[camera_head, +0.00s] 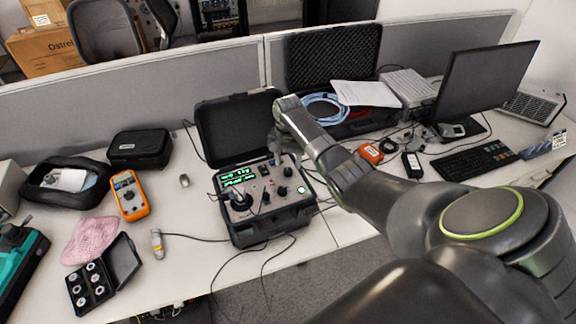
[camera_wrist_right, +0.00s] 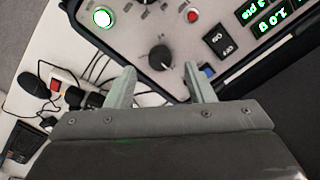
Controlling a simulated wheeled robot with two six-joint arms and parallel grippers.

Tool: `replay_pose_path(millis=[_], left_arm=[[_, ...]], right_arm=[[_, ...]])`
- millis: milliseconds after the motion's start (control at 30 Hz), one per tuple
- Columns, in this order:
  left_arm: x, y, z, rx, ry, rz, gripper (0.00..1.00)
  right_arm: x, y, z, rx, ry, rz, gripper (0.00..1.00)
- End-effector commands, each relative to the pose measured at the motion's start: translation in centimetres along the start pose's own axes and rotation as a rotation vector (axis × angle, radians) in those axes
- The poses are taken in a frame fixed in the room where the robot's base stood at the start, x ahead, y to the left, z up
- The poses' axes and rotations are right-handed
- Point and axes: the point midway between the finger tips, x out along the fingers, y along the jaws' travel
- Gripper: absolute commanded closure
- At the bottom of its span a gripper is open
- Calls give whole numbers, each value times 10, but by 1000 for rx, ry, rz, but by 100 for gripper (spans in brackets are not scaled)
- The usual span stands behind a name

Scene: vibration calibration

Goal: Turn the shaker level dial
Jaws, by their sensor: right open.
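The shaker controller (camera_head: 285,217) is an open black case with a grey panel, a lit green display and several knobs. In the right wrist view a black dial (camera_wrist_right: 160,58) with a pointer mark sits just beyond and between the fingertips of my right gripper (camera_wrist_right: 160,70). It also shows in the head view (camera_head: 288,172). The fingers are apart with nothing visible between them; I cannot tell if they touch the dial. In the head view my right gripper (camera_head: 275,157) is over the panel's far edge. No label identifies the level dial. My left gripper is out of view.
The case's raised lid (camera_head: 236,128) stands behind. An orange multimeter (camera_head: 130,195) lies left.

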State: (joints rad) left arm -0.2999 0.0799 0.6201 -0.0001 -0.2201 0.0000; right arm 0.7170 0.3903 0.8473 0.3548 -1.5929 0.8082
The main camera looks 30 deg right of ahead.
Motion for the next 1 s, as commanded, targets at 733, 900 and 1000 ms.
replay_pose_path(millis=[733,900,1000], left_arm=[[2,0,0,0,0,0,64],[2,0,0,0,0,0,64],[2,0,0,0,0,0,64]], right_arm=[[35,0,0,-1,1,0,58],[35,0,0,0,1,0,80],[35,0,0,0,1,0,93]])
